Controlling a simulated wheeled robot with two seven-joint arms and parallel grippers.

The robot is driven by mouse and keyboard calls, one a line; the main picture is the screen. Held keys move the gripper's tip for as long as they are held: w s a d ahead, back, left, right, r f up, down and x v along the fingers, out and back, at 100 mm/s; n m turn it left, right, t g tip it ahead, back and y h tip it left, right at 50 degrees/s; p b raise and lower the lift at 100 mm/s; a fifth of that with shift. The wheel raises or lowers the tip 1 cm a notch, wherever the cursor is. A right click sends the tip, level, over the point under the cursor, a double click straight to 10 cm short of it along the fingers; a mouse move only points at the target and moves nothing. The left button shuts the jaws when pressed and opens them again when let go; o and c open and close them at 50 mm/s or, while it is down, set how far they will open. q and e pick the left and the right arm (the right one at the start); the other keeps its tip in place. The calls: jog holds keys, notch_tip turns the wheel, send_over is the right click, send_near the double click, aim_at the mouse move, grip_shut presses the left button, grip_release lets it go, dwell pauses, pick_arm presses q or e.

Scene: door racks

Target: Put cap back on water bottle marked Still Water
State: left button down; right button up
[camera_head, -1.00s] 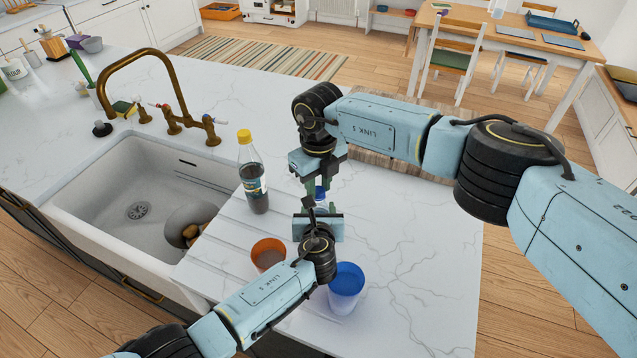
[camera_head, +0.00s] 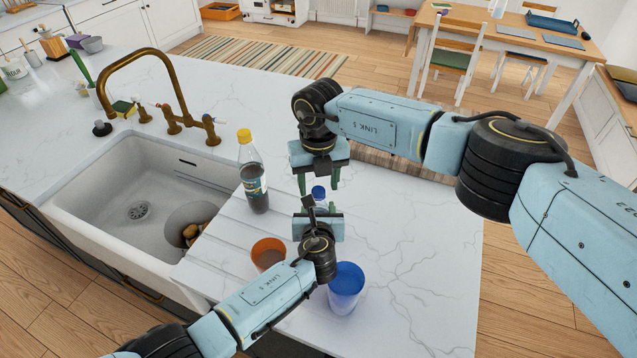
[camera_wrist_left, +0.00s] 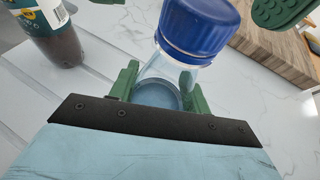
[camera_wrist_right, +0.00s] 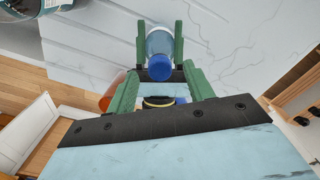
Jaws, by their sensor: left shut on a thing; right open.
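A clear water bottle (camera_wrist_left: 160,92) with a blue cap (camera_wrist_left: 200,28) stands upright in my left gripper; no label on it is readable. The cap sits on top of the bottle neck in the left wrist view; I cannot tell how tight it is. My left gripper (camera_head: 320,209) is shut on the bottle's body below the cap. My right gripper (camera_head: 318,185) points down above the bottle with its fingers spread on either side of the blue cap (camera_head: 319,192), not gripping it. The right wrist view also shows the cap (camera_wrist_right: 159,68) between the fingers.
A dark drink bottle with a yellow cap (camera_head: 254,180) stands left of the grippers. An orange cup (camera_head: 268,252) and a blue cup (camera_head: 346,287) stand near the counter's front. The sink (camera_head: 105,180) lies left.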

notch_tip(320, 180, up, 11)
jog(key=shift+r, duration=0.15)
pick_arm(q)
jog(key=c, duration=0.6)
grip_release()
jog(key=shift+s, duration=0.1)
jog(key=p+v, duration=0.2)
jog(key=v, duration=1.1)
pick_arm(e)
notch_tip(320, 180, up, 2)
jog(key=shift+r, duration=0.1)
pick_arm(q)
jog(key=shift+a+r, duration=0.1)
